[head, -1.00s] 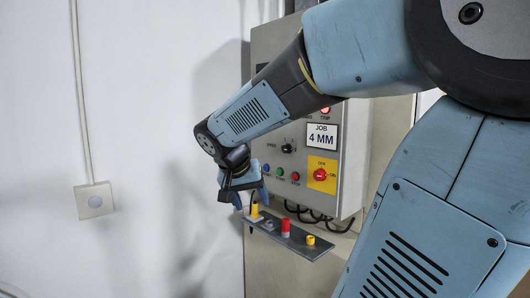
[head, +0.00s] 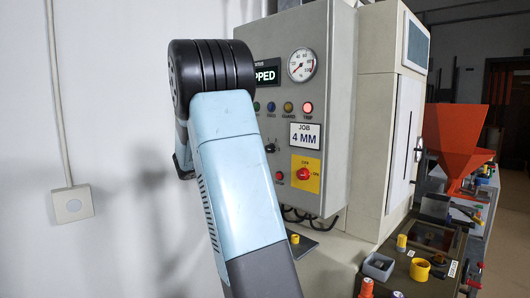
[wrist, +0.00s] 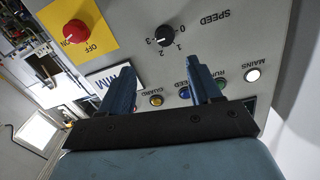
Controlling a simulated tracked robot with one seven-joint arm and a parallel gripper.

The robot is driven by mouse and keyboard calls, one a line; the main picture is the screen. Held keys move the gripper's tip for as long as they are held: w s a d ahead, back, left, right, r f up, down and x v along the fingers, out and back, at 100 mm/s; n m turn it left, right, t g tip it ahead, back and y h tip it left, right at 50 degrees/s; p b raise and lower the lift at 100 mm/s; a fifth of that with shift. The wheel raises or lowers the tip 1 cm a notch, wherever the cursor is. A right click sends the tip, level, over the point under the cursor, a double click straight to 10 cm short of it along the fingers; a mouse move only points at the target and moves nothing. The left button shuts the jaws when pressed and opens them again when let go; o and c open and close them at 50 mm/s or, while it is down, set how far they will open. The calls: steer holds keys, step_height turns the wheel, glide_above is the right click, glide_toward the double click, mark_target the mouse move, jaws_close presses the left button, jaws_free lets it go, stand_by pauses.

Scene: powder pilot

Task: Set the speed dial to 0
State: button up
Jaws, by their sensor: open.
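The black speed dial (wrist: 164,36) is on the grey control panel, ahead of my gripper (wrist: 163,65) in the wrist view, which shows the panel turned over. Numbers 0 to 3 stand around it; I cannot tell where its pointer is set. My gripper's two blue fingers are apart with nothing between them. The dial looks a little beyond the fingertips, not between them. In the head view the dial (head: 270,148) shows just right of my arm, which hides part of its label. My gripper is hidden there.
The red rotary switch (wrist: 75,32) on its yellow plate is near the dial; it also shows in the head view (head: 304,174). A row of lamps, the lit red trip lamp (head: 308,108), and the job sign (head: 306,135) reading 4 MM are close. An orange hopper (head: 455,140) stands right.

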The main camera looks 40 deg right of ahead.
mark_target(268, 150)
steer(key=d, duration=0.4)
steer(key=w+d, duration=0.1)
steer(key=d, duration=0.9)
steer(key=shift+w, duration=0.4)
steer(key=shift+c, duration=0.4)
steer(key=c, duration=0.9)
steer(key=shift+c, duration=0.2)
